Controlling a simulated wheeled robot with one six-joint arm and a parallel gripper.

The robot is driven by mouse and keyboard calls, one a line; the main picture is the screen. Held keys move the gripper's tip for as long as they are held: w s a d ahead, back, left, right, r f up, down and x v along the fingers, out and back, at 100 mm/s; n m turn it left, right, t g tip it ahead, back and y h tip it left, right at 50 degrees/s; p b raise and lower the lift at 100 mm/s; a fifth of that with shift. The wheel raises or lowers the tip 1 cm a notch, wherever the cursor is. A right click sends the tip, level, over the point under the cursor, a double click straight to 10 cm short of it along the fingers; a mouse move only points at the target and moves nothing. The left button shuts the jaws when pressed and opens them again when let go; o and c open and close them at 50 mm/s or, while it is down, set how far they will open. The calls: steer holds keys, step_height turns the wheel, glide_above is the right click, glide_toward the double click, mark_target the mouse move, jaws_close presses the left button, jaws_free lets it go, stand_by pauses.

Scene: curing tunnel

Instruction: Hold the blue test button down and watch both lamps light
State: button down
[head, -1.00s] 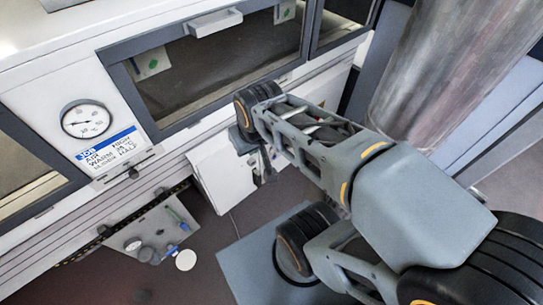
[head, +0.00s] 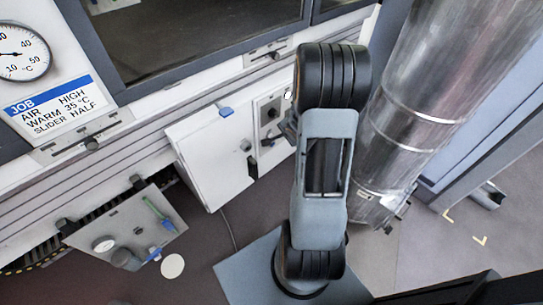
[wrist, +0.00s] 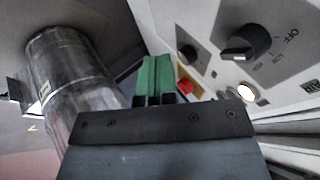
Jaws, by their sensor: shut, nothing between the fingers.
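My gripper (wrist: 154,78) shows its green fingers together and empty in the wrist view, in front of the control panel (wrist: 285,75). A bright white round lamp (wrist: 245,92) is on the panel, right of the fingers. It also shows as a small white spot in the head view (head: 288,95). I cannot make out a second lit lamp. No blue button shows clearly on the panel; the fingers and gripper body cover part of it. In the head view my arm hides the gripper and the panel's right side.
A red button (wrist: 185,87) on yellow and two black knobs, one large (wrist: 245,41) and one smaller (wrist: 190,53), are close to the fingers. A white box (head: 210,155) with a blue tab is left of the panel. A metal duct (head: 420,100) stands at the right.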

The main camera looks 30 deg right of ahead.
mark_target(273, 145)
steer(key=s+d+f+m+t+y+b, duration=0.1)
steer(key=d+f+m+b, duration=0.1)
steer(key=f, duration=0.6)
steer(key=s+d+f+m+t+y+b, duration=0.1)
steer(key=f+m+b, duration=0.2)
steer(key=f, duration=0.6)
steer(key=shift+s+d+f+m+y+b, duration=0.2)
steer(key=shift+s+d+m+y+b, duration=0.15)
steer(key=shift+m, duration=0.75)
steer(key=shift+w+d, duration=0.1)
steer(key=w+a+b, duration=0.1)
steer(key=w+a, duration=0.1)
steer(key=w, duration=0.7)
steer(key=shift+s, duration=0.1)
